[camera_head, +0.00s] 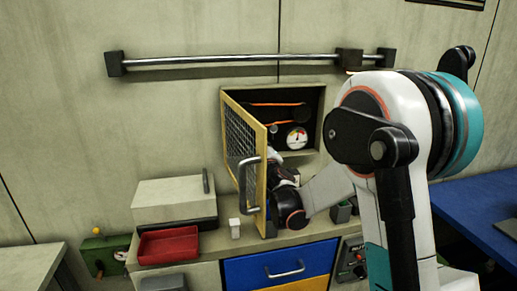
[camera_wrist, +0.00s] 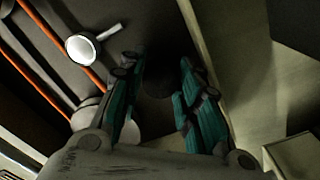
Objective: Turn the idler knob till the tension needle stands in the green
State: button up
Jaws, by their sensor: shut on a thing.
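The tension gauge (camera_head: 297,138) is a small white dial with some red on its face, inside an open wall recess. It is too small to read where its needle stands or to make out a green band. My gripper (camera_wrist: 158,76) has its teal fingers closed around a dark round knob (camera_wrist: 157,88), hard to make out in the shadow. In the head view my wrist reaches into the recess from below, and the fingertips and knob are hidden. Orange belt (camera_head: 275,104) runs across the recess, and also shows in the wrist view (camera_wrist: 62,45).
A yellow-framed mesh door (camera_head: 262,182) stands open left of my wrist, close to it. A pale round part with a short arm (camera_wrist: 83,48) lies beside the fingers. A red tray (camera_head: 168,246) and a grey box (camera_head: 175,200) stand on the bench. A rail (camera_head: 230,61) runs above.

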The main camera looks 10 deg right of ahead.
jog(key=shift+n, duration=1.1)
jog(key=o, duration=1.1)
jog(key=shift+c, duration=0.2)
jog(key=shift+s, duration=0.1)
jog(key=s, duration=0.7)
jog(key=shift+s, duration=0.4)
